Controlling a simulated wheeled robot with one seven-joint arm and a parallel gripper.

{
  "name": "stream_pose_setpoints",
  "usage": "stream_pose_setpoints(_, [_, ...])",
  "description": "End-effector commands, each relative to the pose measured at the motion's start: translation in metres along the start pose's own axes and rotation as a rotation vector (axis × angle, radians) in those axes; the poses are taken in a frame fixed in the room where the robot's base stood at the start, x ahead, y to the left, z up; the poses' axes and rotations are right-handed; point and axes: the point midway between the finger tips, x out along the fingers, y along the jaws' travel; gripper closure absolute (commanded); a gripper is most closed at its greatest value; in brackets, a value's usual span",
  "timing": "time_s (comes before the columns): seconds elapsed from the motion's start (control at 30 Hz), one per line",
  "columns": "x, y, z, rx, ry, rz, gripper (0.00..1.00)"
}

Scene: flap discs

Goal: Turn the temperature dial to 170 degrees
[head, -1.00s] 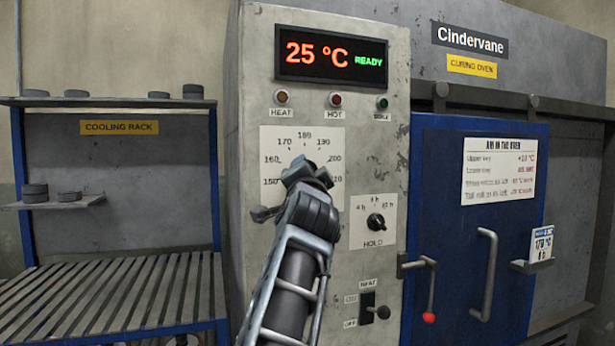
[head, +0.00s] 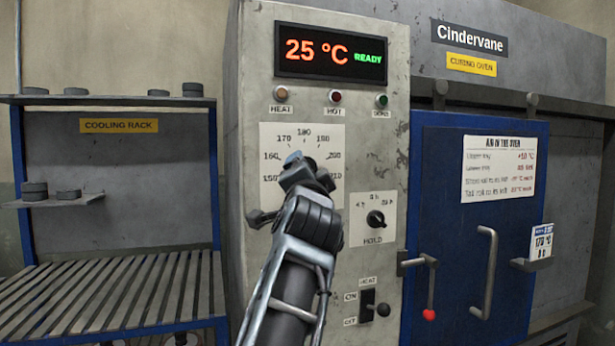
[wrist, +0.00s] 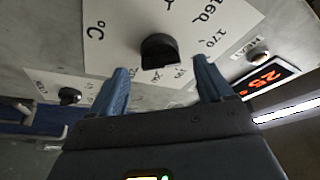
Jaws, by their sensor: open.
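The temperature dial is a black knob (wrist: 160,50) on a white scale plate (wrist: 110,45) in the wrist view. In the head view my arm hides the knob, but the scale plate (head: 275,140) shows marks from 150 to 200. My gripper (wrist: 158,80) is open, its two blue fingers spread with the knob beyond and between their tips; no contact shows. My gripper also shows in the head view (head: 296,162), in front of the scale plate. The display (head: 330,51) reads 25 °C READY. A small card (head: 541,243) on the oven reads about 170 °C.
The HOLD dial (head: 376,219) is right of and below the scale. The heat switch (head: 368,306) sits lower down. A door lever with a red tip (head: 429,290) and the blue oven door (head: 450,240) are at right. The cooling rack (head: 110,290) stands at left.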

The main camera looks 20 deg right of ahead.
Motion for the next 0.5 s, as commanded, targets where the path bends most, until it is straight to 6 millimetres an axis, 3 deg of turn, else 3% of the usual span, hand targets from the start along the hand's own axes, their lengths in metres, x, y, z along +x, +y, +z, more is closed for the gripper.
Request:
stream_pose_setpoints(0.2, [-0.034,0.001,0.002,-0.001,-0.001,-0.001,0.20])
stream_pose_setpoints(0.5, [-0.045,0.000,0.000,0.001,0.001,0.000,0.20])
